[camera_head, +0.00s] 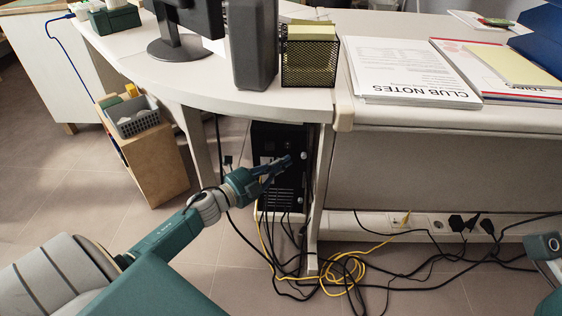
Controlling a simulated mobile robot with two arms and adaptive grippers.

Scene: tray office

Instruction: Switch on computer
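The computer is a black tower (265,139) under the white desk, partly hidden by the desk edge and my gripper. Small round details show on its panel, and cables hang below it. My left gripper (286,161) reaches in from the left, with its dark fingers in front of the tower's panel. The fingers look close together, and I cannot tell whether they touch the panel or how far they are parted. Nothing is seen held in them. Only a part of my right arm shows at the right edge; its gripper is not in view.
The desk (215,88) carries a monitor (187,25), a dark upright box (252,45), a mesh holder (309,65) and papers (408,72). Black and yellow cables (345,272) tangle on the floor. A cardboard box (155,165) with a grey basket (133,117) stands at left.

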